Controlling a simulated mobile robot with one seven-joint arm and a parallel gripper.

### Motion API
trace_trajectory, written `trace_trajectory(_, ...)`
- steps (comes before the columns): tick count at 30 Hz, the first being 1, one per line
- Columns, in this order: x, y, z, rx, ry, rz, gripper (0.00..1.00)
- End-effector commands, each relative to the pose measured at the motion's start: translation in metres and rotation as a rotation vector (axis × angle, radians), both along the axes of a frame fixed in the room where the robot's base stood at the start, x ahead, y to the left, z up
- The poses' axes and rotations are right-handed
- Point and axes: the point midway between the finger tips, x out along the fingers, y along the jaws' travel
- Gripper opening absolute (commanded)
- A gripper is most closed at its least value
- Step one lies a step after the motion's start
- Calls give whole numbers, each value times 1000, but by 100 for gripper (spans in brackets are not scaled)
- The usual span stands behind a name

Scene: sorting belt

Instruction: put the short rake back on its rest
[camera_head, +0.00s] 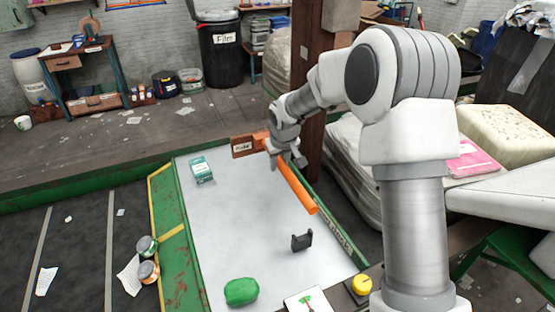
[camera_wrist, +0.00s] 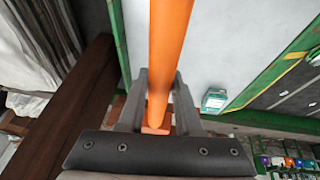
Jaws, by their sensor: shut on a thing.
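The short rake has an orange handle (camera_head: 298,189) that slants down to the right over the grey sorting table, and a brown-orange head with a white label (camera_head: 247,146). My gripper (camera_head: 290,160) is shut on the handle near the head. In the wrist view the handle (camera_wrist: 170,50) runs between both fingers of my gripper (camera_wrist: 157,95). A small dark upright bracket (camera_head: 302,241), which looks like the rest, stands on the table, below and apart from the handle's lower end. The contact with the fingers is partly hidden.
The grey table (camera_head: 235,220) has a green frame and is mostly bare. On it are a teal box (camera_head: 201,170), a green lump (camera_head: 241,291) and a card with a picture (camera_head: 309,302). A yellow button (camera_head: 361,284) is at the right edge.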

Motion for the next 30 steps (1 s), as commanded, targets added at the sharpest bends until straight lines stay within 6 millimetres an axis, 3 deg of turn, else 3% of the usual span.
trace_trajectory(8, 0, 0, -16, 0, -1, 1, 0)
trace_trajectory(30, 0, 0, -88, 0, -1, 0, 0)
